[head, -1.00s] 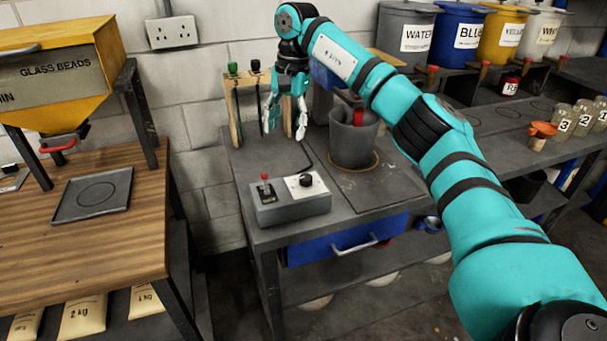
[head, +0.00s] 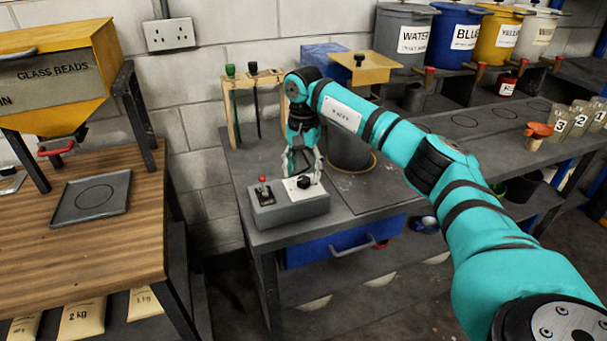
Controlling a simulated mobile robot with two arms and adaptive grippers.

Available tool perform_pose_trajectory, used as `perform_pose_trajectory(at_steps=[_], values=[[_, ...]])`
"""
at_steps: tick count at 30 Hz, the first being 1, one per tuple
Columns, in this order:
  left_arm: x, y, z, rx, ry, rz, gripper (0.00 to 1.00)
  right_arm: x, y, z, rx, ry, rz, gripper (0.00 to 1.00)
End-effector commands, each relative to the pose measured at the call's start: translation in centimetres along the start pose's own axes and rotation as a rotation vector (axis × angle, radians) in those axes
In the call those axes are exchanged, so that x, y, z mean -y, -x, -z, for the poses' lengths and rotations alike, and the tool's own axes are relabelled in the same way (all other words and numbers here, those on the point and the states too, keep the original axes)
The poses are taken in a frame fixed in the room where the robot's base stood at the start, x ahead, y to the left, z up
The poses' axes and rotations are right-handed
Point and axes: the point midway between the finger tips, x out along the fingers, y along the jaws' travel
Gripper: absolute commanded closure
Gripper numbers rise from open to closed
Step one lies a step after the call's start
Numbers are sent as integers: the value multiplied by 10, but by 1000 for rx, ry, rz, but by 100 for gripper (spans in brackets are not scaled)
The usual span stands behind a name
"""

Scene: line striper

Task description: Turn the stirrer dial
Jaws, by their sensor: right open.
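The stirrer dial is a black knob (head: 304,182) on a white plate on top of a grey control box (head: 290,211). A small red-tipped lever (head: 263,188) stands on the same box, left of the dial. My right gripper (head: 303,176) points down at the dial with its fingers open, one to each side of it in the picture. I cannot tell whether a finger touches the knob. A dark grey pot (head: 348,150) stands behind the box, partly hidden by my right arm. My left gripper is not in view.
A wooden rack (head: 229,108) with several stirring tools stands behind the box. A yellow hopper bench (head: 92,90) is on the left. Buckets (head: 458,40) and numbered jars (head: 578,118) line the shelf on the right.

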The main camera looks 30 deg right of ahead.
Motion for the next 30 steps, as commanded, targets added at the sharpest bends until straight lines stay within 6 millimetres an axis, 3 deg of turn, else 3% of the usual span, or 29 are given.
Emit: perform_pose_trajectory(at_steps=[6, 16, 28, 30], values=[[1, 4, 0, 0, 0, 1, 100, 0, -21, 0, 0, 0, 0, 45], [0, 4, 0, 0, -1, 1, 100, 0, -25, 0, -1, 0, 1, 45], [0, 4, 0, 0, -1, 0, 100, 0, -24, 0, -1, 0, 1, 97], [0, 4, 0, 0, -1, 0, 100, 0, -24, 0, -1, 0, 1, 100]])
